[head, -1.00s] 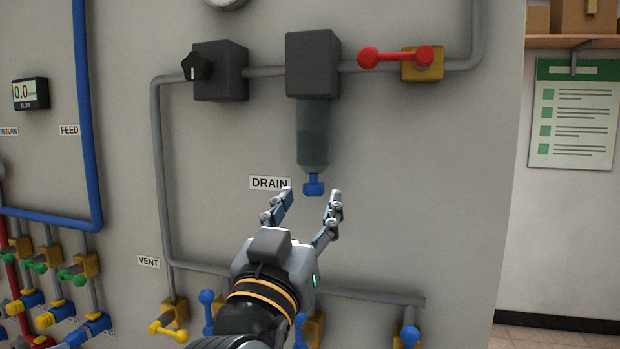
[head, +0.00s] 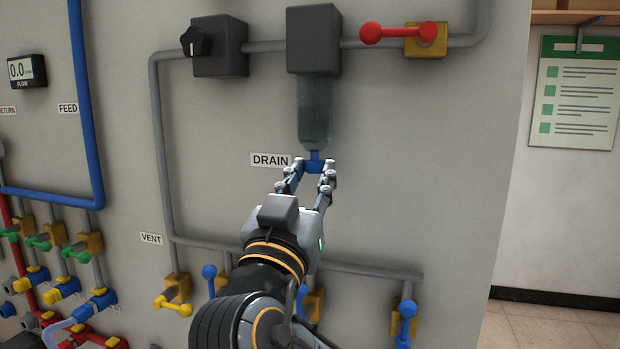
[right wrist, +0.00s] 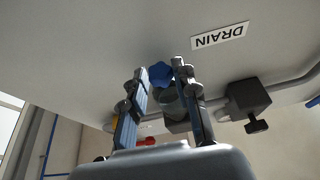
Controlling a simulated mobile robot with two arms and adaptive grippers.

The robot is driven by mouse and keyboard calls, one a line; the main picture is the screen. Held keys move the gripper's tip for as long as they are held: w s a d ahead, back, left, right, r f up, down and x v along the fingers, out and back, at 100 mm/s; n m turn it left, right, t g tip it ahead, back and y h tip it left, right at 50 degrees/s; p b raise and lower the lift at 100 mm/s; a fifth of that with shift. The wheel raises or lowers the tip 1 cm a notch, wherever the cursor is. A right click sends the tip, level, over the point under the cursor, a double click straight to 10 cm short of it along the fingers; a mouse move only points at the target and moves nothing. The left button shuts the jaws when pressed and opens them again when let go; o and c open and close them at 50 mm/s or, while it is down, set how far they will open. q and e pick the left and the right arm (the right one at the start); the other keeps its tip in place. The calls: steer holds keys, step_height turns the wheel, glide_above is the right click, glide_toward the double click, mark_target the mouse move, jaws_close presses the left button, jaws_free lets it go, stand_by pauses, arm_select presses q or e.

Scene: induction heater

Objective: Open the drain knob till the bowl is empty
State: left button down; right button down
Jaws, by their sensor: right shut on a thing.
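The transparent bowl (head: 315,108) hangs under a dark grey block (head: 313,40) on the panel. It looks clear, and I cannot tell whether it holds liquid. The blue drain knob (head: 314,158) sits at its bottom, right of the DRAIN label (head: 270,160). My right gripper (head: 314,168) reaches up from below and is shut on the drain knob, with one finger on each side. In the right wrist view the knob (right wrist: 160,74) shows between the fingertips, with the bowl behind it. My left gripper is not in view.
A red lever valve (head: 400,33) is at the upper right and a black rotary knob (head: 196,42) at the upper left. A grey pipe (head: 158,150) loops around the bowl area. Blue and yellow valves (head: 175,296) line the lower panel. The panel around the bowl is clear.

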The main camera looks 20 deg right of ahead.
steer(key=shift+s+d+f+n+t+y+b, duration=0.1)
steer(key=shift+n+t+y+b, duration=0.4)
steer(key=shift+y, duration=0.35)
steer(key=shift+d+f+n+t+y+b, duration=0.1)
steer(key=shift+n+t+y+b, duration=0.35)
steer(key=shift+y, duration=0.4)
steer(key=n+y, duration=0.1)
steer(key=t+y, duration=0.1)
steer(key=y, duration=0.1)
steer(key=shift+d+r+n, duration=0.1)
steer(key=shift+d+n, duration=0.1)
steer(key=shift+n, duration=0.15)
steer(key=shift+d+r+n+g+y+p, duration=0.1)
steer(key=shift+d+n+g+y+p, duration=0.15)
steer(key=shift+n+y, duration=1.7)
steer(key=shift+d+n+g+y+p, duration=0.25)
steer(key=shift+n+y, duration=0.45)
steer(key=shift+y, duration=2.5)
steer(key=shift+d+r+n+g+y+p, duration=0.1)
steer(key=shift+d+n+g+y+p, duration=0.15)
steer(key=shift+n+y, duration=1.7)
steer(key=shift+m+y, duration=0.4)
steer(key=shift+y, duration=0.5)
steer(key=c, duration=1)
jaws_free()
steer(key=shift+a, duration=0.1)
